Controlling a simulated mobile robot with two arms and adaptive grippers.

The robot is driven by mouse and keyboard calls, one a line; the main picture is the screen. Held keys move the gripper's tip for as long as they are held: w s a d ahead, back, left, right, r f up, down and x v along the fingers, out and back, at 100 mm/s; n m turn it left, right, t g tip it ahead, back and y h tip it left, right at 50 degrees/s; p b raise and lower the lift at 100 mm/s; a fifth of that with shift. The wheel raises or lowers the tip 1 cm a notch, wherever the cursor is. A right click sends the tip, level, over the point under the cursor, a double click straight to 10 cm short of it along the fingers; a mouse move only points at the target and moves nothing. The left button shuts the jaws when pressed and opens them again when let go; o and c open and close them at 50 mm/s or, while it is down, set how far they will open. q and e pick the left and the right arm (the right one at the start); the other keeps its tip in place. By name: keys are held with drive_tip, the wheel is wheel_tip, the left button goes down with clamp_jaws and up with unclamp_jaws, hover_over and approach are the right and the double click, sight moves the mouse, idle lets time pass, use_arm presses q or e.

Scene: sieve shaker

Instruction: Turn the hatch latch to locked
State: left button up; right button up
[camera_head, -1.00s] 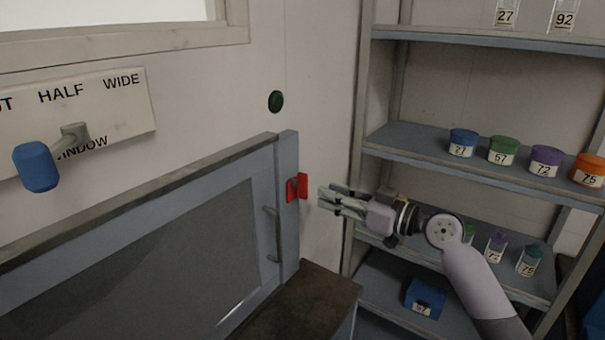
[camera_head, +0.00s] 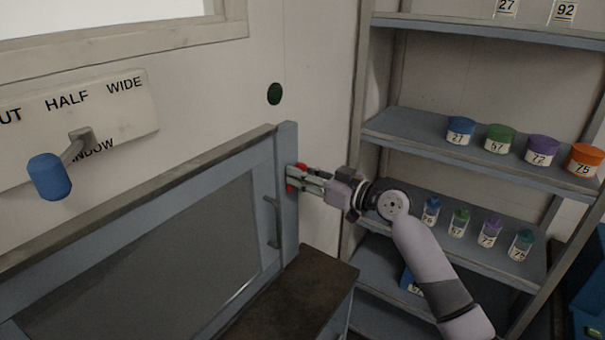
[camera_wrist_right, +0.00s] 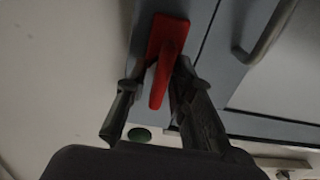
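The red hatch latch (camera_head: 295,174) is on the right frame post of the grey-blue hatch (camera_head: 287,215). In the head view my right gripper (camera_head: 303,178) is at the latch and partly covers it. In the right wrist view the red latch handle (camera_wrist_right: 162,78) stands between the two fingertips of my right gripper (camera_wrist_right: 160,80). The fingers are spread on either side of the handle, and the handle looks slightly tilted there. I cannot tell whether either finger touches it. My left gripper is in neither view.
A grey handle (camera_head: 271,222) is on the hatch beside the post. A green round button (camera_head: 275,94) is on the wall above. A blue-knobbed window lever (camera_head: 50,177) is at left. A shelf (camera_head: 455,150) with several numbered jars stands at right. A brown-topped cabinet (camera_head: 290,295) is below.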

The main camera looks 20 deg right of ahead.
clamp_jaws()
idle(0.3)
drive_tip(key=m+b, duration=0.1)
drive_tip(key=m, duration=0.2)
drive_tip(key=shift+w+d+m, duration=0.1)
drive_tip(key=shift+m, duration=0.3)
drive_tip(key=m, duration=0.3)
drive_tip(key=shift+m, duration=0.4)
drive_tip(key=m, duration=0.2)
drive_tip(key=shift+d+m+p, duration=0.1)
drive_tip(key=shift+m+p, duration=0.2)
drive_tip(key=shift+m, duration=0.1)
drive_tip(key=m+p, duration=0.1)
drive_tip(key=m, duration=0.1)
drive_tip(key=m+p, duration=0.1)
drive_tip(key=m, duration=0.2)
drive_tip(key=m+p, duration=0.1)
drive_tip(key=m, duration=0.1)
drive_tip(key=shift+w+f, duration=0.1)
drive_tip(key=shift+f, duration=0.15)
drive_tip(key=shift+m, duration=0.4)
